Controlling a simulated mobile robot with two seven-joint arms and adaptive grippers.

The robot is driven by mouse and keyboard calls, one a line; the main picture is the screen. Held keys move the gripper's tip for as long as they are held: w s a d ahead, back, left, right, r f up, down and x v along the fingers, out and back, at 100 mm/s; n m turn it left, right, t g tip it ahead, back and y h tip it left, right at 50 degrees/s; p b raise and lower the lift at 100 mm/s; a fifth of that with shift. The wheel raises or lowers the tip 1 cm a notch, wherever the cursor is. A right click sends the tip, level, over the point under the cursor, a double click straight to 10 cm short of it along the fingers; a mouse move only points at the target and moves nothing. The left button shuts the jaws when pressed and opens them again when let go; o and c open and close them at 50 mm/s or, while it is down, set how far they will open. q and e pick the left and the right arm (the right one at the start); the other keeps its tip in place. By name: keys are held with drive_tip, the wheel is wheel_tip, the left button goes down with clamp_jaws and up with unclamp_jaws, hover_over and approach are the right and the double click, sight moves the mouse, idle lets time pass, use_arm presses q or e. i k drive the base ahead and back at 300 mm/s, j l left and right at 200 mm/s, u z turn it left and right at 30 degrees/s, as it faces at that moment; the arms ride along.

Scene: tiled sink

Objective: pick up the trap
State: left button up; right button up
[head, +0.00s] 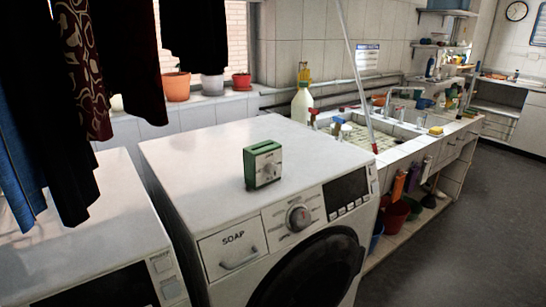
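A small green box (263,165) with a pale front and a round dial stands upright on top of the washing machine (215,160), near its front edge. It is the only thing standing on that machine's top. No other thing in the head view clearly looks like a trap, and I cannot tell for sure that this box is one. Nothing touches the box except the surface under it. Neither of my grippers shows in this view.
Dark clothes (75,90) hang at the left in front of a second machine (85,245). A tiled sink (360,140) with a bottle (302,105) and a leaning pole (357,75) stands behind to the right. Grey floor (450,240) is clear at right.

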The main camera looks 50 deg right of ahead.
sight(256, 157)
drive_tip(key=l, duration=2.55)
